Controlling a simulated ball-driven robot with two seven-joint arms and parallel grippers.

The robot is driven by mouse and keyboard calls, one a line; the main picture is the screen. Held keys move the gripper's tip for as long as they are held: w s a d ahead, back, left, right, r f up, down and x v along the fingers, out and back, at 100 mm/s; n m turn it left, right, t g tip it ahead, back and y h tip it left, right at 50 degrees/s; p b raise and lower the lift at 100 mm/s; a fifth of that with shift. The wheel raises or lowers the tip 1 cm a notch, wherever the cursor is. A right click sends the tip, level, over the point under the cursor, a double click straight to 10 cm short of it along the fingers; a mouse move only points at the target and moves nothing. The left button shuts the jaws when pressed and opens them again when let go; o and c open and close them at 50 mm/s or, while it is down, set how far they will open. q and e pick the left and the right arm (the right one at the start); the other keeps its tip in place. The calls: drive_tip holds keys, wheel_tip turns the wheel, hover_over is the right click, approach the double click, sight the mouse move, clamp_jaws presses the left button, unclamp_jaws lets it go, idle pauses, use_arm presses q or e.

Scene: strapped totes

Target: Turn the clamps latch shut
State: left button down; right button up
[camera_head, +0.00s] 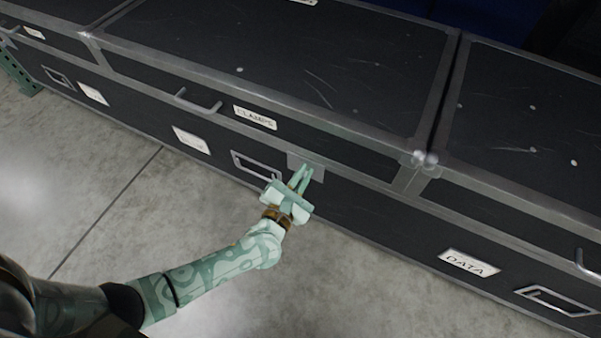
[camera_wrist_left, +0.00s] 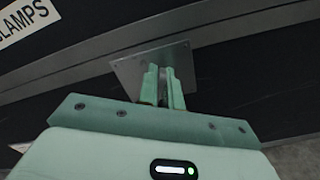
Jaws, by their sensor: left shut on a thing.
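The black case labelled CLAMPS (camera_head: 255,117) has metal edging, and its label also shows in the left wrist view (camera_wrist_left: 25,20). A grey metal latch plate (camera_head: 318,168) sits on its front, right of and below the label; the plate also shows in the left wrist view (camera_wrist_left: 128,70). My left gripper (camera_head: 301,178) is at this plate, its fingers (camera_wrist_left: 167,88) closed together on a small part in front of it. The fingers hide most of that part, so its angle cannot be told. My right gripper is not in view.
A recessed handle (camera_head: 256,166) is just left of my left gripper, and a bar handle (camera_head: 197,103) is further left on the lid. A neighbouring case labelled DATA (camera_head: 469,263) stands to the right. The concrete floor (camera_head: 130,215) in front is clear.

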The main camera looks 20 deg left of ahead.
use_arm(q)
drive_tip(key=shift+s+d+f+m, duration=0.1)
drive_tip(key=shift+f+m, duration=0.1)
drive_tip(key=shift+m, duration=0.8)
drive_tip(key=shift+d+f+m, duration=0.1)
drive_tip(key=shift+m, duration=0.8)
drive_tip(key=m, duration=0.4)
drive_tip(key=f+m+p, duration=0.1)
drive_tip(key=m, duration=0.3)
drive_tip(key=shift+d+f, duration=0.1)
drive_tip(key=shift+d, duration=0.05)
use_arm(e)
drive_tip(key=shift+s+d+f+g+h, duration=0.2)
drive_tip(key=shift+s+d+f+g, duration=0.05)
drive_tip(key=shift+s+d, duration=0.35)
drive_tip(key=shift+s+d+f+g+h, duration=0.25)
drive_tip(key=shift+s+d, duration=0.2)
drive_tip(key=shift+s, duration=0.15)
use_arm(q)
drive_tip(key=shift+m, duration=0.3)
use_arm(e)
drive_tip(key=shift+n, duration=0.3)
